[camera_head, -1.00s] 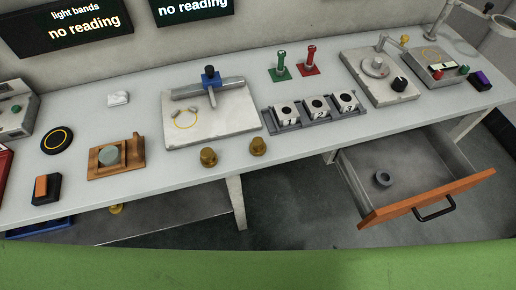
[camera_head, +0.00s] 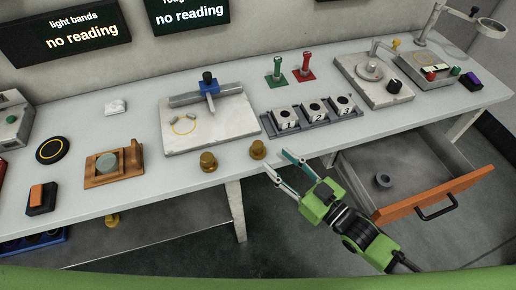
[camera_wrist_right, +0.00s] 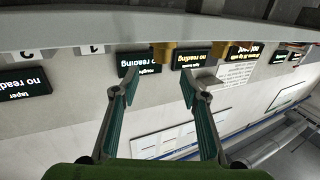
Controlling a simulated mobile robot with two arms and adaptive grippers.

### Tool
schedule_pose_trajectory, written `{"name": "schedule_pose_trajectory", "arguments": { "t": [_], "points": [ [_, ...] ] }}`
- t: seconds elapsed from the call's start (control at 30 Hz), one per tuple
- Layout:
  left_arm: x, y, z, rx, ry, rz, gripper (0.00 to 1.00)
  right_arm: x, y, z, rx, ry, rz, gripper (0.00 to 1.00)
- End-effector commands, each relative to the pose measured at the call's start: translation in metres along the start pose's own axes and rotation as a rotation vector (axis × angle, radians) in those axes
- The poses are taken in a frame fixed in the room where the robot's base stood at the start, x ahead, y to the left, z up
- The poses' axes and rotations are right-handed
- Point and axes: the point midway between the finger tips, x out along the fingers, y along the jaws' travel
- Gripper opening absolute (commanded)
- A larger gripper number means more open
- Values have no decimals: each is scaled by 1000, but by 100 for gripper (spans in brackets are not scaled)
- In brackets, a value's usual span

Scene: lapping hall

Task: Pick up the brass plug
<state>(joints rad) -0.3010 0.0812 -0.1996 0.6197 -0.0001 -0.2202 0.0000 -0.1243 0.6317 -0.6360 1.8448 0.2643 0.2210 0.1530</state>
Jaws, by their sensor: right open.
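Two similar brass-coloured pieces stand at the front edge of the table: a left one (camera_head: 208,162) and a right one (camera_head: 258,150). I cannot tell which is the brass plug. Two brass pieces also show in the right wrist view, one near the middle (camera_wrist_right: 163,52) and one to its right (camera_wrist_right: 221,50), at the edge of the table. My right gripper (camera_head: 277,163) is open and empty, just in front and to the right of the right brass piece, not visibly touching it. My left gripper is not in view.
An open drawer (camera_head: 433,192) with a grey ring (camera_head: 383,180) inside is right of my arm. A stone plate (camera_head: 205,137) and a numbered block rack (camera_head: 317,119) stand behind the brass pieces. Another brass-coloured piece (camera_head: 113,219) is on the lower shelf.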

Motion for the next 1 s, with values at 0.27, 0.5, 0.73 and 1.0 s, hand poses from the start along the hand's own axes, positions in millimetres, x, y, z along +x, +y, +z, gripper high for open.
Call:
{"name": "schedule_pose_trajectory", "arguments": {
  "t": [0.27, 0.5, 0.73, 1.0],
  "points": [
    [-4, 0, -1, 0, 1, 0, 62, 35, 0, 0, -2, -2, 0, 40],
    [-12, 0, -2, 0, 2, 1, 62, 63, -2, 0, -1, 0, 0, 40],
    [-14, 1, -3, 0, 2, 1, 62, 88, -3, 2, -2, -1, 0, 40],
    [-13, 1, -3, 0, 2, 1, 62, 88, -3, 3, -2, -3, 1, 33]
  ]
}}
